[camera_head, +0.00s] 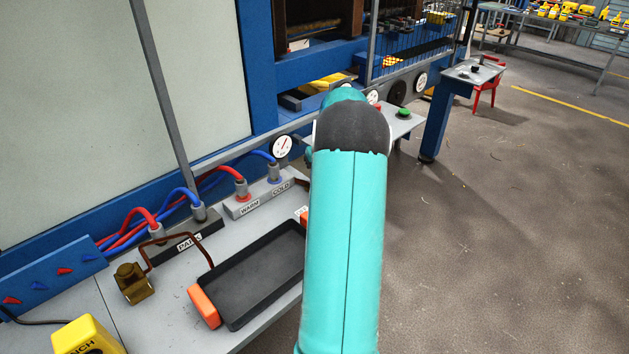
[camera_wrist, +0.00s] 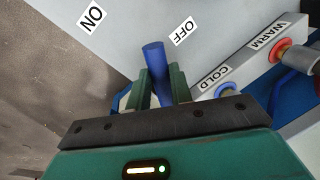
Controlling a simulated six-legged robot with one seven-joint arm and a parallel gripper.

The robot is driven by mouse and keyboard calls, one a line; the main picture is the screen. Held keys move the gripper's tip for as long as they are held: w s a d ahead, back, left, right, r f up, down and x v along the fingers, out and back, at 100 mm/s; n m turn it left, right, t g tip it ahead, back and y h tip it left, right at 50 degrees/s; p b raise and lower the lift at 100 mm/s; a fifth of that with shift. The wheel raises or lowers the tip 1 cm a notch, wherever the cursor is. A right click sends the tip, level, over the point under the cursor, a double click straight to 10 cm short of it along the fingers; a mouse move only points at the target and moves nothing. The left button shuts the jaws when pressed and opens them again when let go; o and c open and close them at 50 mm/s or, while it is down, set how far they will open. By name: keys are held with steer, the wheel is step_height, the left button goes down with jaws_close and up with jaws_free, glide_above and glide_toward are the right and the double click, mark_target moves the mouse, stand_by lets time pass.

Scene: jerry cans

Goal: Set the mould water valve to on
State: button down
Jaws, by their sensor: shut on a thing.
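The blue valve handle (camera_wrist: 153,56) shows in the wrist view, sticking out past my green fingers. My gripper (camera_wrist: 161,84) is shut on it, with one finger on each side. The handle's tip lies between the ON label (camera_wrist: 92,17) and the OFF label (camera_wrist: 184,32), nearer OFF. The valve body is hidden by my gripper. In the head view my teal arm covers the gripper and handle.
The COLD (camera_wrist: 216,84) and WARM (camera_wrist: 268,34) ports stand close to the right. In the head view a black tray (camera_head: 258,270), a brass padlock-like block (camera_head: 133,284) and a yellow item (camera_head: 86,336) lie on the grey bench. Open floor (camera_head: 500,230) is at right.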

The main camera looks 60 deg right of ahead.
steer(key=n, duration=0.1)
steer(key=d+n, duration=0.1)
steer(key=shift+s+d+n, duration=0.2)
steer(key=shift+s+n, duration=0.15)
steer(key=shift+n, duration=0.05)
steer(key=shift+s+d+n+g+y, duration=0.1)
steer(key=shift+d+n+g+y, duration=0.2)
steer(key=shift+n, duration=0.4)
steer(key=shift+s+d+n+g, duration=0.1)
steer(key=shift+d+n, duration=0.25)
steer(key=shift+n, duration=0.35)
steer(key=shift+d+r, duration=0.1)
steer(key=c, duration=1.3)
jaws_free()
steer(key=shift+o, duration=0.2)
step_height(320, 180, up, 14)
steer(key=d, duration=0.2)
steer(key=shift+s+d+f, duration=0.25)
steer(key=shift+s, duration=0.05)
